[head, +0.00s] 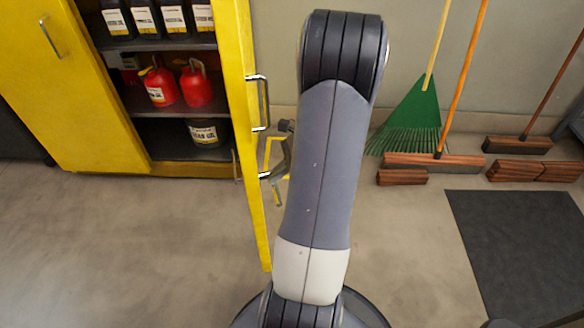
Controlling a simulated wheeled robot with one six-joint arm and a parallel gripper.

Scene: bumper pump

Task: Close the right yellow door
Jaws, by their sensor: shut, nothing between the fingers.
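The right yellow door (240,110) stands wide open, swung out toward me and seen nearly edge-on. A silver handle (264,103) is on its right, outer face. The left yellow door (65,80) is shut across the left part of the yellow cabinet. My gripper (273,174) shows only in part, low beside the outer face of the right door, below the handle. It is shut and holds nothing. My arm hides most of it, and I cannot tell if it touches the door.
Inside the cabinet, dark shelves hold labelled bottles (145,18), red cans (196,85) and a dark jug (204,133). Against the back wall are a green rake (411,118) and brooms (433,162). A dark mat (520,250) lies at right. The floor in front is clear.

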